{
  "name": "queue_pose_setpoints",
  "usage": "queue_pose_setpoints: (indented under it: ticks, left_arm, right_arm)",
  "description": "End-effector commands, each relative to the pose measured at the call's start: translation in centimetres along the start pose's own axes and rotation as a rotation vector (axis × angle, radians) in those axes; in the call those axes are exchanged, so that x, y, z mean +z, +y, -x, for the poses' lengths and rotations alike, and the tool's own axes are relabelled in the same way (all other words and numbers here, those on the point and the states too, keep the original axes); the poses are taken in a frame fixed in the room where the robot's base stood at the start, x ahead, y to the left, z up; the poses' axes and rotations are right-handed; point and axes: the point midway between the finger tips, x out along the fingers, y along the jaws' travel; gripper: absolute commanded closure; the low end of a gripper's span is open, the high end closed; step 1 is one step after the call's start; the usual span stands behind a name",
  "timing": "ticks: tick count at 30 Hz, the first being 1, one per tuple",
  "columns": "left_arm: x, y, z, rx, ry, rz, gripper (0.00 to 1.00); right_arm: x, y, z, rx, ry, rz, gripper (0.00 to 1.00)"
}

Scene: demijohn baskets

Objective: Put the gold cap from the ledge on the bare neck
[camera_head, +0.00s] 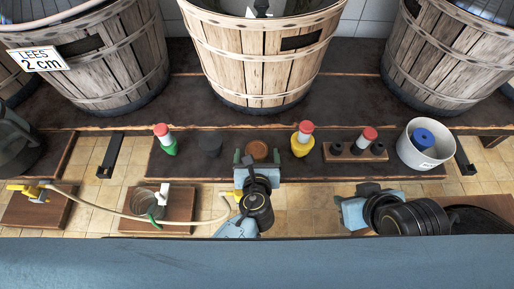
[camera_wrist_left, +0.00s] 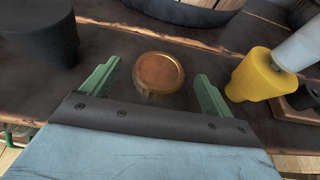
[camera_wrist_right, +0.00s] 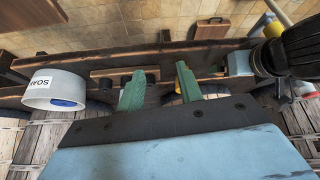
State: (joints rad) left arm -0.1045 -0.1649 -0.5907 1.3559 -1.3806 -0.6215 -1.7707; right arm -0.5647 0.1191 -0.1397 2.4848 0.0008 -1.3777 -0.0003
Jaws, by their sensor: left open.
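The gold cap (camera_head: 257,150) is a round coppery disc on the dark ledge (camera_head: 225,172). My left gripper (camera_head: 257,156) is open just in front of it. In the left wrist view the cap (camera_wrist_left: 158,72) lies between and slightly beyond the two green fingertips (camera_wrist_left: 152,82), touching neither. My right gripper (camera_wrist_right: 160,88) is partly open with nothing between its fingers, low at the right in the head view. No bare neck shows clearly; the tops of the baskets are cut off by the head view's upper edge.
A black stopper (camera_head: 210,145) stands left of the cap, a yellow one with a red-topped tube (camera_head: 302,143) right of it. Beyond are a green one (camera_head: 165,140), a wooden block (camera_head: 355,152) and a white tub (camera_head: 425,143). Large wooden baskets (camera_head: 262,55) stand behind.

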Motion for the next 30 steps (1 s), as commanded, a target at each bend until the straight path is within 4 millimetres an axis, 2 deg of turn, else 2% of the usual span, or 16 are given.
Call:
queue_pose_setpoints:
  ticks: [3,7,17,20,28,30]
  left_arm:
    - [-0.2,0.0,-0.4,0.0,-0.001,0.002,0.14]
    - [-0.3,0.0,-0.7,0.0,0.0,0.002,0.14]
    - [-0.2,0.1,-0.8,0.001,0.0,0.001,0.14]
    - [-0.2,0.1,-0.8,0.001,0.0,0.001,0.24]
    - [-0.3,0.1,-0.8,0.001,0.0,0.001,0.59]
    - [-0.2,0.0,-0.8,0.001,0.0,0.001,0.61]
  right_arm:
    - [-2.0,-0.4,-0.3,-0.009,0.108,0.005,0.64]
    - [-3.5,-0.7,-0.3,-0.015,0.189,0.008,0.64]
    - [-4.2,-0.8,-0.2,-0.017,0.224,0.008,0.64]
    - [-4.2,-0.8,-0.2,-0.017,0.224,0.009,0.64]
    - [-4.2,-0.8,-0.2,-0.017,0.223,0.008,0.64]
    - [-4.2,-0.8,-0.2,-0.017,0.222,0.008,0.64]
